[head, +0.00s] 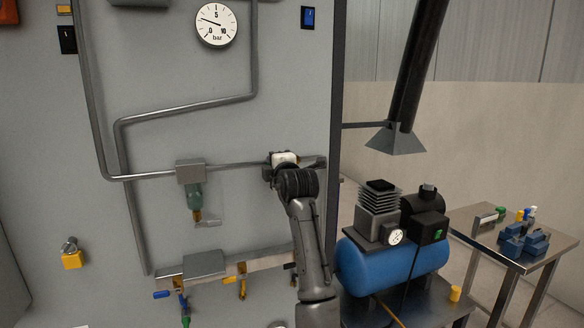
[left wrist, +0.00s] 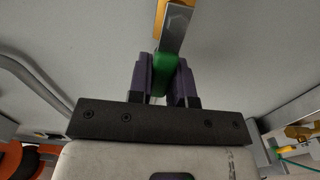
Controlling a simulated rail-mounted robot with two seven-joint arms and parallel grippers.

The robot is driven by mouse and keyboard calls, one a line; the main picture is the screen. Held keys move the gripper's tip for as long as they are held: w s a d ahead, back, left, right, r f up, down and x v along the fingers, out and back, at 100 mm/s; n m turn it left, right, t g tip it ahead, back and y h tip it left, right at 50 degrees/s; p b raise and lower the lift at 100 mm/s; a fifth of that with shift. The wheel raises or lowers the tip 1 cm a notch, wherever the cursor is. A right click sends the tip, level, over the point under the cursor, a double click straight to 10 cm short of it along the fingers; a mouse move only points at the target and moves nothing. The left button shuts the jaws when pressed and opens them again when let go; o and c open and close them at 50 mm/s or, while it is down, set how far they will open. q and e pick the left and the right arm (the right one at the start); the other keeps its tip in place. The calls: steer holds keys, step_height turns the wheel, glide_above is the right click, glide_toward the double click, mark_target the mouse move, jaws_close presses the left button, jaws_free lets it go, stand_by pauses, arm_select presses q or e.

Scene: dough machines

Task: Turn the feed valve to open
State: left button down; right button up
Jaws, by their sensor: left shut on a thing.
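My left gripper (left wrist: 165,84) is shut on a green grip (left wrist: 165,63) in the left wrist view, with a dark finger on each side. The grip joins a flat metal lever (left wrist: 177,28) with a yellow part (left wrist: 160,12) behind it. In the head view my left gripper (head: 284,163) is up against the grey panel, at the right end of the horizontal pipe (head: 235,166). The wrist hides the held handle and most of the valve there. I cannot tell the lever's angle to the pipe. My right gripper is not in view.
A pressure gauge (head: 216,23) is above on the panel. A filter unit (head: 192,178) sits left of the gripper, and a manifold (head: 204,264) with small levers is below. Right of the panel stand a blue compressor (head: 392,268) and a metal table (head: 497,238).

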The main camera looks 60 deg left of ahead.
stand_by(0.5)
arm_select(q)
steer(key=c, duration=1)
jaws_free()
steer(key=shift+c, duration=0.2)
steer(key=shift+d, duration=0.15)
steer(key=s+d, duration=0.2)
steer(key=d, duration=1.1)
steer(key=shift+s+d+p, duration=0.15)
steer(key=shift+s+p, duration=0.05)
steer(key=shift+p, duration=0.15)
